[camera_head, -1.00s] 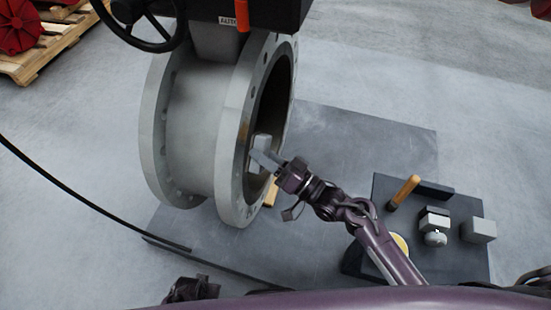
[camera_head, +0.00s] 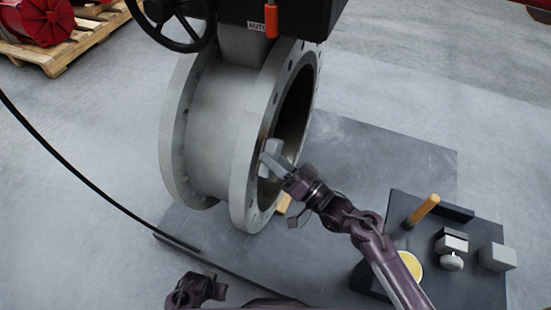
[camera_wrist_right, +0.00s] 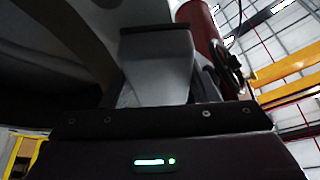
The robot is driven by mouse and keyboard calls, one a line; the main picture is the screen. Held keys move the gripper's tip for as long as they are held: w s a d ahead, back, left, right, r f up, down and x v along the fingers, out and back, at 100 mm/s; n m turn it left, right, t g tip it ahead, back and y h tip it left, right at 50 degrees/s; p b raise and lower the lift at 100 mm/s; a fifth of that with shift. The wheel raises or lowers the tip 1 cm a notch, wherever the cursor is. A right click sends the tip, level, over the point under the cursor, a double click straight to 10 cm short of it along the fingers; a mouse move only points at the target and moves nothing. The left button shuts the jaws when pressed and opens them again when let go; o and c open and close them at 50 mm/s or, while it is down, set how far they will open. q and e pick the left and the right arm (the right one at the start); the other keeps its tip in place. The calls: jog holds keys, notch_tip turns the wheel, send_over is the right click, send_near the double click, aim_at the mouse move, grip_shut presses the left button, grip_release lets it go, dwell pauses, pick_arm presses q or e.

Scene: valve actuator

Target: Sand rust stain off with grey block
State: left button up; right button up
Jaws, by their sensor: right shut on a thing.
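My right gripper (camera_head: 281,165) is shut on a grey block (camera_head: 271,150) at the near flange of the large grey valve body (camera_head: 215,125). The block is at the inner rim of the flange opening; I cannot tell whether it touches the metal. In the right wrist view the grey block (camera_wrist_right: 157,65) stands between the fingers, with a dark piece across its top. I cannot clearly make out the rust stain. A dark purple part of my left arm (camera_head: 195,290) shows at the bottom edge; its jaws cannot be read.
A handwheel (camera_head: 178,22) is above the valve. A black cable lies at left.

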jog(key=shift+w+a, duration=0.35)
jog(key=shift+a, duration=0.5)
